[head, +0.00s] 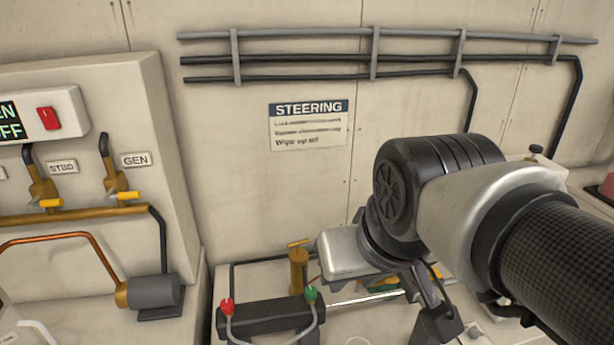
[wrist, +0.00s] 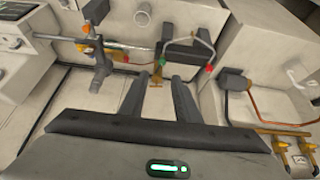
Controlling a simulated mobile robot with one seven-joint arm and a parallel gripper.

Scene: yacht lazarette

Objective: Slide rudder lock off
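My gripper (wrist: 161,82) is open, its two dark fingers spread with a clear gap between them in the wrist view. A small brass part (wrist: 155,80) shows between the fingertips; I cannot tell how far beyond them it lies. A bright rod (wrist: 122,55) runs from the dark block to a grey upright part (wrist: 97,55), with orange-yellow pieces (wrist: 85,45) around that end. I cannot tell for sure which piece is the rudder lock. In the head view, the rod (head: 352,299) and a yellow and green piece (head: 385,287) are partly hidden by my arm.
A dark block (head: 270,314) with red (head: 227,306) and green (head: 310,294) fittings and hoses stands beside a brass upright (head: 298,268). A panel with valves (head: 120,190) and a grey motor (head: 152,291) stand at left. Pipes cross the wall above a STEERING sign (head: 308,124).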

